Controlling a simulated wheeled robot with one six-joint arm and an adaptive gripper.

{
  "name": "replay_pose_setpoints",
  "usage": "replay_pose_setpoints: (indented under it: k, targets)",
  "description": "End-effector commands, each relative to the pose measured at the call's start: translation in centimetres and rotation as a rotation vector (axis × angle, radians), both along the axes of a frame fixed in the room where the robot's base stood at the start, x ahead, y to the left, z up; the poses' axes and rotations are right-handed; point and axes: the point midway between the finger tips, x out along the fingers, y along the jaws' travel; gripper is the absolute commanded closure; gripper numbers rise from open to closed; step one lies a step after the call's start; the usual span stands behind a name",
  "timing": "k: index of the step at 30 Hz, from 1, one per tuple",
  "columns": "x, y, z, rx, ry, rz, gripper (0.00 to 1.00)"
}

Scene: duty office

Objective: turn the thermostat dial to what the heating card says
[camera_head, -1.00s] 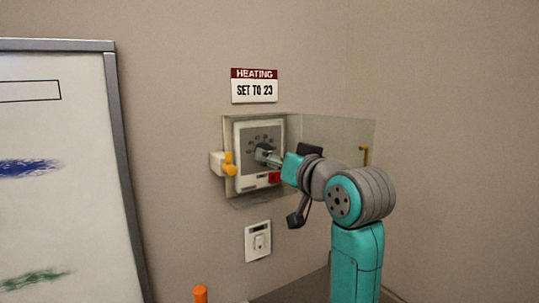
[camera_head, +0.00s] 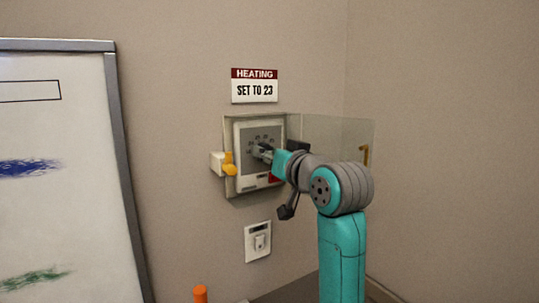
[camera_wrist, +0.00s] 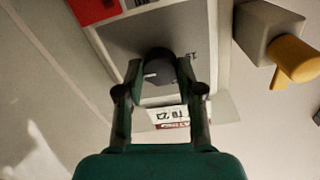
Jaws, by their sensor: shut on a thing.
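The heating card (camera_head: 254,86) on the wall reads "HEATING SET TO 23"; part of it shows upside down in the wrist view (camera_wrist: 170,115). The thermostat (camera_head: 245,138) is a white unit with a grey face below the card. Its dark dial (camera_wrist: 158,68) sits between my fingers in the wrist view, with a light mark on its left side. My gripper (camera_head: 266,152) is shut on the dial; it also shows in the wrist view (camera_wrist: 160,80). Most dial numbers are hidden, so I cannot read the setting.
A clear cover (camera_head: 335,135) with a brass handle (camera_head: 365,155) stands open to the right of the thermostat. A yellow latch (camera_head: 229,163) on a pale block is at its left. A switch (camera_head: 258,241) is below. A whiteboard (camera_head: 60,180) stands left; an orange object (camera_head: 200,294) is low in front.

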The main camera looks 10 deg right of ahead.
Motion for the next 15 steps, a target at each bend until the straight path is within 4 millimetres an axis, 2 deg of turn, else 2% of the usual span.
replay_pose_setpoints:
  k: [8,15]
  targets:
    - [0.01,0.0,-0.04,-0.059,-0.019,0.0,0.98]
    - [0.01,-0.01,-0.11,-0.209,-0.066,0.001,0.98]
